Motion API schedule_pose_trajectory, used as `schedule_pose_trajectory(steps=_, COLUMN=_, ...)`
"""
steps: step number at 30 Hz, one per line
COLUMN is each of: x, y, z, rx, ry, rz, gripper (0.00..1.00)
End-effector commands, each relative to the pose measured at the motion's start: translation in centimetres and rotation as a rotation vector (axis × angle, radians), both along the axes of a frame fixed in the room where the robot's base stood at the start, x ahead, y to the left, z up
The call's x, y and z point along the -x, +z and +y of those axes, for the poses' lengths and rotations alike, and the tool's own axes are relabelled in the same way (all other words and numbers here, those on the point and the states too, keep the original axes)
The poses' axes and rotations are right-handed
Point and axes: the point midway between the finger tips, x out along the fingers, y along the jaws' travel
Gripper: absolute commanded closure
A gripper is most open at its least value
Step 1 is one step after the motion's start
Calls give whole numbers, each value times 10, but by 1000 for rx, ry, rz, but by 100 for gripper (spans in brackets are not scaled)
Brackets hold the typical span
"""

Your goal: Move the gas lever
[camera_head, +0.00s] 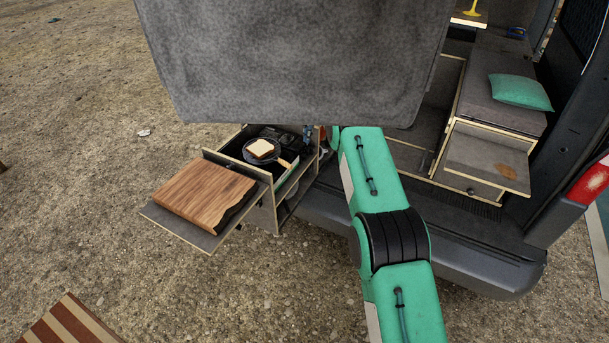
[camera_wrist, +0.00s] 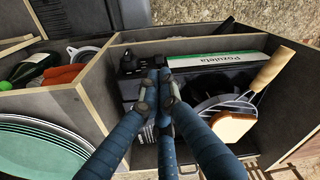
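The camp stove (camera_wrist: 130,85) is a dark unit in the grey drawer box, with a black knob-like part (camera_wrist: 128,62) at its far left. I cannot make out for sure which part is the gas lever. My gripper (camera_wrist: 160,84) has blue-wrapped fingers, drawn together over the stove, just right of and nearer than the black part. I see nothing between the tips, and cannot tell whether they touch the stove. In the head view the stove (camera_head: 283,136) shows partly, while my gripper is hidden behind the arm and grey panel.
A pan with bread (camera_wrist: 235,127) sits right of my fingers, its wooden handle (camera_wrist: 270,70) rising. A white-green Pozuleta box (camera_wrist: 215,59) lies behind. Green plates (camera_wrist: 40,150) and a bottle compartment are left. A wooden board (camera_head: 205,198) rests on the pull-out shelf.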

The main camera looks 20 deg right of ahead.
Motion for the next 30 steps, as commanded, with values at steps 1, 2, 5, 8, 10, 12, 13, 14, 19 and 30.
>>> schedule_pose_trajectory(steps=1, x=-1, y=1, z=-1, rx=1, ry=4, rz=-2, gripper=100)
schedule_pose_trajectory(steps=2, x=-2, y=0, z=-1, rx=1, ry=6, rz=-2, gripper=100)
schedule_pose_trajectory(steps=5, x=-2, y=0, z=-1, rx=1, ry=8, rz=-3, gripper=100)
schedule_pose_trajectory(steps=8, x=-2, y=0, z=-1, rx=1, ry=8, rz=-3, gripper=100)
schedule_pose_trajectory(steps=10, x=-2, y=0, z=-1, rx=1, ry=7, rz=-3, gripper=100)
schedule_pose_trajectory(steps=12, x=-2, y=0, z=-1, rx=1, ry=7, rz=-3, gripper=100)
schedule_pose_trajectory(steps=13, x=-2, y=0, z=-1, rx=1, ry=7, rz=-3, gripper=100)
schedule_pose_trajectory(steps=14, x=-2, y=-1, z=-1, rx=1, ry=7, rz=-3, gripper=100)
schedule_pose_trajectory(steps=19, x=-2, y=-5, z=-1, rx=1, ry=7, rz=-2, gripper=100)
schedule_pose_trajectory(steps=30, x=-2, y=-36, z=2, rx=1, ry=7, rz=-2, gripper=100)
